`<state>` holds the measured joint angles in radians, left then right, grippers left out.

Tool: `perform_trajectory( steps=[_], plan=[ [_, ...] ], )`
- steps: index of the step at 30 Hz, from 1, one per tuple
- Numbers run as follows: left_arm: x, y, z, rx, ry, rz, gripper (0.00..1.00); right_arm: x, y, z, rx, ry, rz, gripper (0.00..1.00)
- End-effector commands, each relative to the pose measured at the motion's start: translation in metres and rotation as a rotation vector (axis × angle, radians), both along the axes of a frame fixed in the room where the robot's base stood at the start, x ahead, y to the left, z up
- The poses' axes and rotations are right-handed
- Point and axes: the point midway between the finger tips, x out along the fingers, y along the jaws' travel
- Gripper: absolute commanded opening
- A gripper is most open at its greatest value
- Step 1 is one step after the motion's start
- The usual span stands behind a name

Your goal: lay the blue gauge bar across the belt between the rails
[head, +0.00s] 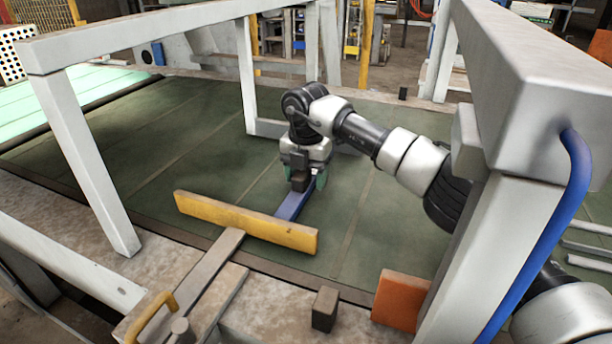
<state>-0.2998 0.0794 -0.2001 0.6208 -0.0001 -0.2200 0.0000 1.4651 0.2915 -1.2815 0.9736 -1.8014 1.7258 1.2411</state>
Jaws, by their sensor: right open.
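The blue gauge bar (292,206) lies on the dark green belt (130,135), its near end meeting or passing behind the yellow bar (245,222). My right gripper (301,181) points down over the far end of the blue bar. Its green-tipped fingers are apart, one on either side of the bar's line; I cannot tell whether they touch it. The near rail (345,290) runs along the belt's front edge. The far rail (205,73) runs along its back edge. My left gripper is not in view.
A grey frame (150,30) spans the belt, with posts at left and right. An orange block (400,299) and a small dark block (325,308) stand at the front edge. A blue hose (560,215) hangs at right. The belt's left part is clear.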

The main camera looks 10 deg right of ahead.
Motion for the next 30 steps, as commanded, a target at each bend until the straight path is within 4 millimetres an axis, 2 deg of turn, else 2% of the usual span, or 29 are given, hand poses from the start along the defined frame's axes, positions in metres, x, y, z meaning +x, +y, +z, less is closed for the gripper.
perform_trajectory(
  steps=[12, 14, 30],
  plan=[
    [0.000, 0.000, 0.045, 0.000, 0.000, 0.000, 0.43, 0.000, 0.000, 0.068, 0.000, -0.001, 0.000, 0.61],
    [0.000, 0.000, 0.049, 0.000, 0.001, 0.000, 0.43, 0.001, 0.000, 0.074, 0.000, -0.001, 0.000, 0.61],
    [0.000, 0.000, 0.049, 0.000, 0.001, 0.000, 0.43, 0.000, 0.000, 0.075, 0.000, 0.000, 0.000, 0.61]
  ],
)
